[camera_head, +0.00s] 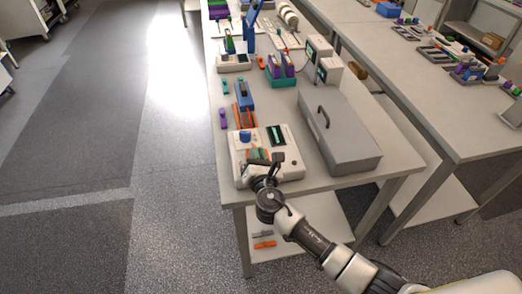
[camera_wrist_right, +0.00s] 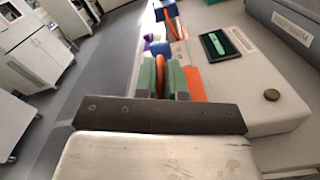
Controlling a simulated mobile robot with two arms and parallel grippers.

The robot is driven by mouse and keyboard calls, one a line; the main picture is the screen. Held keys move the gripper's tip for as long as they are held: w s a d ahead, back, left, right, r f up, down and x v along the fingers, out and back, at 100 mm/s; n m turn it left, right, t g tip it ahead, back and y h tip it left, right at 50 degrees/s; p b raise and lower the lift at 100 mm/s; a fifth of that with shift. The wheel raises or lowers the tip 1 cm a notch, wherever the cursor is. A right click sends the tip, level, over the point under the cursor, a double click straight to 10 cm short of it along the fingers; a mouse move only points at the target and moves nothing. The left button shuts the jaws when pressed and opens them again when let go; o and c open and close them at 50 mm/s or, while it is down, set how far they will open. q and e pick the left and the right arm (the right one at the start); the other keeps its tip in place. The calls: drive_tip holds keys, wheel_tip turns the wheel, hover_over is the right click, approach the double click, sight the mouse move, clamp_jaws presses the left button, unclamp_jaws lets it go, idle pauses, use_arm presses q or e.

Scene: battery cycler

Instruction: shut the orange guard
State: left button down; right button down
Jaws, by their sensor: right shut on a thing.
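The battery cycler (camera_head: 291,171) is a pale box at the near end of the bench, with a dark green screen (camera_head: 277,135) and a blue knob (camera_head: 245,136). My right gripper (camera_head: 261,160) is over its near left part. In the wrist view, the right gripper's two greenish fingers (camera_wrist_right: 164,78) are closed around part of the orange guard (camera_wrist_right: 195,84), and more orange shows just right of them. The fingers and gripper body hide much of the guard, so its angle cannot be told. My left gripper is not in view.
A grey lidded case (camera_head: 345,140) with a handle stands right of the cycler. A blue and orange tool (camera_head: 244,103) and a purple piece (camera_head: 223,118) lie behind it. Open floor (camera_head: 170,200) lies left of the bench.

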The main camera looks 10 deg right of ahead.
drive_tip(key=shift+a+f+n, duration=0.2)
drive_tip(key=shift+f+n, duration=0.1)
drive_tip(key=shift+n, duration=0.4)
drive_tip(key=shift+a+f+n, duration=0.2)
drive_tip(key=shift+f+n, duration=0.05)
drive_tip(key=shift+n, duration=0.45)
drive_tip(key=c, duration=1.5)
unclamp_jaws()
drive_tip(key=s+b, duration=0.1)
drive_tip(key=s, duration=1)
drive_tip(key=shift+d, duration=0.15)
drive_tip(key=shift+w+f, duration=0.1)
